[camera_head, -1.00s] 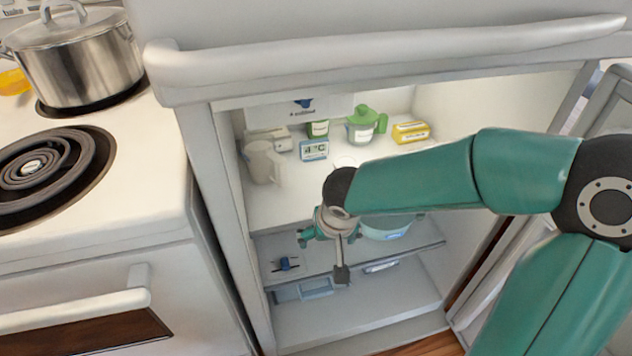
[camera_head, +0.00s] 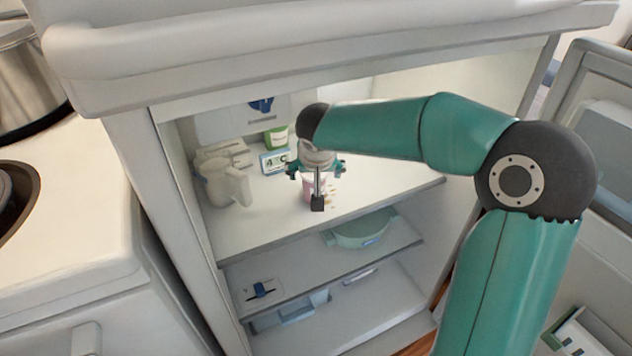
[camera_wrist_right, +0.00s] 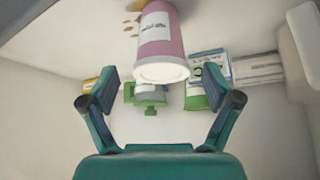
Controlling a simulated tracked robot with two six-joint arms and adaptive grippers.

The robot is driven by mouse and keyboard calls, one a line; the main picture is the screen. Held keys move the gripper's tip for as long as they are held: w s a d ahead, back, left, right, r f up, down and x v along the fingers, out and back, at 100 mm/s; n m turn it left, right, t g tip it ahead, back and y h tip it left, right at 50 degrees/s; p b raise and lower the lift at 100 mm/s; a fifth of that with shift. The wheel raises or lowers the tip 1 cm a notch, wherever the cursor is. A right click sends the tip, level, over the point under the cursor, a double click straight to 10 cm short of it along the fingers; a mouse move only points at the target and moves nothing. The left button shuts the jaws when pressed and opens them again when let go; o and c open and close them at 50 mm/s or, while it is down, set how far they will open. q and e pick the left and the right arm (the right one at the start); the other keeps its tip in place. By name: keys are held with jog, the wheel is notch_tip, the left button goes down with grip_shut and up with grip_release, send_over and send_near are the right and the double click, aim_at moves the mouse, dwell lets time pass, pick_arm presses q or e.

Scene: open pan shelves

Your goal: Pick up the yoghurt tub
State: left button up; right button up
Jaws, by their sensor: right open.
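A pink tub with a white label, which looks like the yoghurt tub (camera_head: 312,188), stands on the upper shelf near its front part. My right gripper (camera_head: 316,176) is in front of it and hides much of it in the head view. In the wrist view, which looks upside down, the tub (camera_wrist_right: 162,36) is beyond the fingertips and roughly centred between them. The right gripper's fingers (camera_wrist_right: 161,76) are spread wide and empty, apart from the tub. My left gripper is not in view.
A white pitcher (camera_head: 222,184) stands left on the upper shelf (camera_head: 262,226). A blue-and-white display box (camera_head: 275,163) and a green-and-white container (camera_head: 277,137) are behind. Small crumbs (camera_wrist_right: 133,22) lie beside the tub. A lidded bowl (camera_head: 362,232) sits on the shelf below.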

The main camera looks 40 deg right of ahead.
jog(key=shift+w+d, duration=0.3)
jog(key=shift+w, duration=0.05)
jog(key=b+x, duration=0.1)
jog(key=x, duration=0.4)
jog(key=shift+w+d, duration=0.1)
jog(key=c, duration=1.4)
jog(key=shift+r, duration=0.15)
